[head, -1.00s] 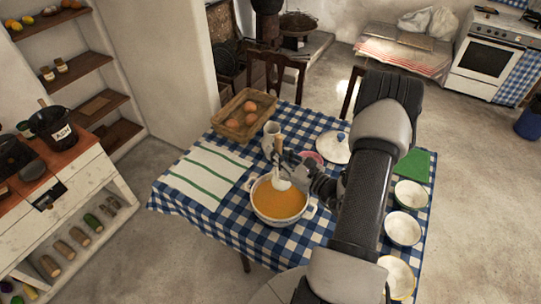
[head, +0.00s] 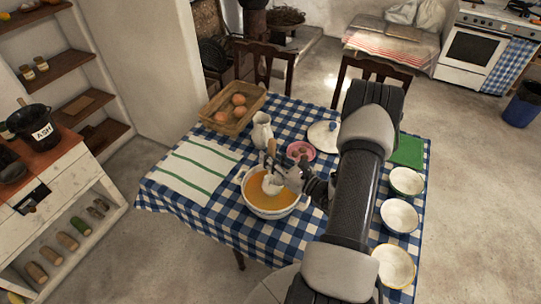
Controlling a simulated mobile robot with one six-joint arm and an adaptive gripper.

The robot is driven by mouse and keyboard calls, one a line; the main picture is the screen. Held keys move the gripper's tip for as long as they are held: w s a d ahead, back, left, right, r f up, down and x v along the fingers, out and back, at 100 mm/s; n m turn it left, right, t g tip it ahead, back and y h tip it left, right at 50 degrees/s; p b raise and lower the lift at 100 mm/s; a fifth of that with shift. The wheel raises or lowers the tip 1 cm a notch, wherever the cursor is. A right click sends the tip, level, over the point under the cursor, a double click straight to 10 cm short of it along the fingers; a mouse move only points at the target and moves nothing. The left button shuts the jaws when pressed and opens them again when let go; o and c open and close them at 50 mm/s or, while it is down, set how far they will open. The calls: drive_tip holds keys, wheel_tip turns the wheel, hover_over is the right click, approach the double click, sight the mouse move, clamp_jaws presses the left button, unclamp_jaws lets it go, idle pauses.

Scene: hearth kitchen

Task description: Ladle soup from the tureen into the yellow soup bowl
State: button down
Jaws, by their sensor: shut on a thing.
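The white tureen (head: 268,213) of orange soup (head: 262,202) stands near the table's front edge. My gripper (head: 291,179) is at its right rim, shut on the ladle. The ladle is upright, with a brown handle end (head: 271,147) on top and a pale bowl (head: 271,185) at the soup, over the tureen's back half. I cannot tell how deep it dips. The yellow-rimmed soup bowl (head: 394,267) is at the table's front right, right of my arm, and looks empty.
Blue-rimmed (head: 399,216) and green-rimmed (head: 406,182) bowls stand behind the yellow one. Near the tureen are a pitcher (head: 262,132), a pink bowl (head: 299,150) and a lid (head: 323,136).

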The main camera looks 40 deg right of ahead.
wheel_tip(320, 180, down, 5)
drive_tip(key=b, duration=0.3)
drive_tip(key=shift+a+r, duration=0.15)
drive_tip(key=shift+r, duration=0.05)
drive_tip(key=shift+r+p, duration=0.1)
drive_tip(key=shift+p, duration=0.25)
drive_tip(key=shift+w+d, duration=0.1)
drive_tip(key=shift+d, duration=0.25)
drive_tip(key=s+a+r+n+b, duration=0.1)
drive_tip(key=a+r+n+b, duration=0.1)
drive_tip(key=a+n, duration=0.55)
wheel_tip(320, 180, up, 9)
drive_tip(key=a+m+p, duration=0.1)
drive_tip(key=p, duration=0.5)
drive_tip(key=shift+p, duration=0.3)
drive_tip(key=shift+s+f+m, duration=0.1)
drive_tip(key=shift+f+m, duration=0.05)
drive_tip(key=shift+m, duration=0.1)
idle(0.4)
